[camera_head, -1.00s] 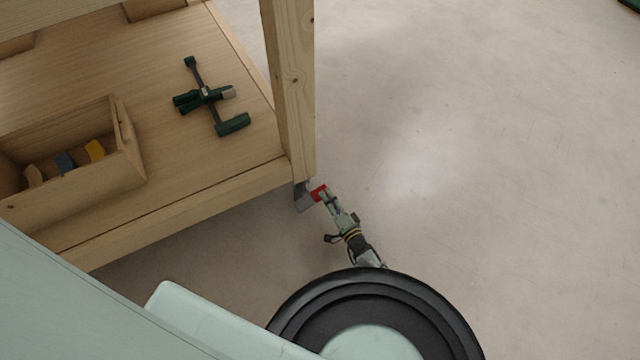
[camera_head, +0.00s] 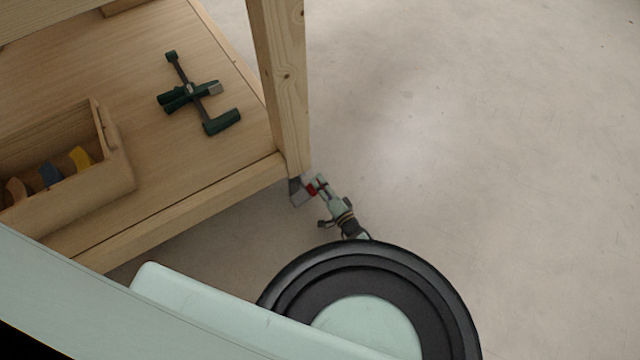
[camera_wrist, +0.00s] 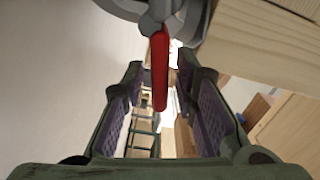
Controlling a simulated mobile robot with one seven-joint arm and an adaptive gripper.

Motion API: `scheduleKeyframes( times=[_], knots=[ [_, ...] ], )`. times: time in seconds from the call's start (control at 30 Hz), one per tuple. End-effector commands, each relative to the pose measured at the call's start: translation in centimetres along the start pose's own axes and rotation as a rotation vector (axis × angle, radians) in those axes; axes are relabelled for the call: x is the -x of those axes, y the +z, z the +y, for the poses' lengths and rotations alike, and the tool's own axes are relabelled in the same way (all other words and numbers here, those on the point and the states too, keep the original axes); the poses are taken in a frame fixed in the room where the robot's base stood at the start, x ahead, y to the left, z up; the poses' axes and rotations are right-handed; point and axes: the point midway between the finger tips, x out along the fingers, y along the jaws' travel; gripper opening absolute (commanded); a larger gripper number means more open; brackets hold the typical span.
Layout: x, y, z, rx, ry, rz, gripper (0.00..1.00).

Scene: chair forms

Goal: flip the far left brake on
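The red brake lever (camera_head: 311,190) is on the grey caster at the foot of the wooden cart's near corner post. In the wrist view the lever (camera_wrist: 160,70) hangs from the grey caster (camera_wrist: 175,12) and points down the picture between my fingers. My gripper (camera_head: 322,188) is at the caster, beside the lever, and partly covers it in the head view. In the wrist view my gripper (camera_wrist: 158,82) is open, with purple-padded fingers on either side of the lever and gaps visible. Contact with the lever cannot be made out.
The wooden post (camera_head: 280,85) rises right above the caster, close to my gripper. The cart's lower shelf (camera_head: 150,190) holds a dark green clamp (camera_head: 198,92) and a wooden box (camera_head: 70,190) with coloured blocks. The floor (camera_head: 470,150) to the right is clear.

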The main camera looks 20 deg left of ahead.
Motion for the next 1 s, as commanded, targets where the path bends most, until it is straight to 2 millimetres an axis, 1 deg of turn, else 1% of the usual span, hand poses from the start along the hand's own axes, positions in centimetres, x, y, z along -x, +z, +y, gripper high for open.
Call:
scheduleKeyframes(
  times=[0.03, 0.37, 0.77, 1.0],
  knots=[
    [-0.01, 0.0, -0.01, 0.0, 0.0, 0.0, 0.21],
    [-0.02, 0.0, -0.02, 0.0, 0.0, 0.0, 0.0],
    [-0.05, 0.0, 0.02, -0.007, -0.001, -0.001, 0.0],
    [-0.12, 0.02, 0.51, -0.087, -0.002, -0.003, 0.0]
  ],
)
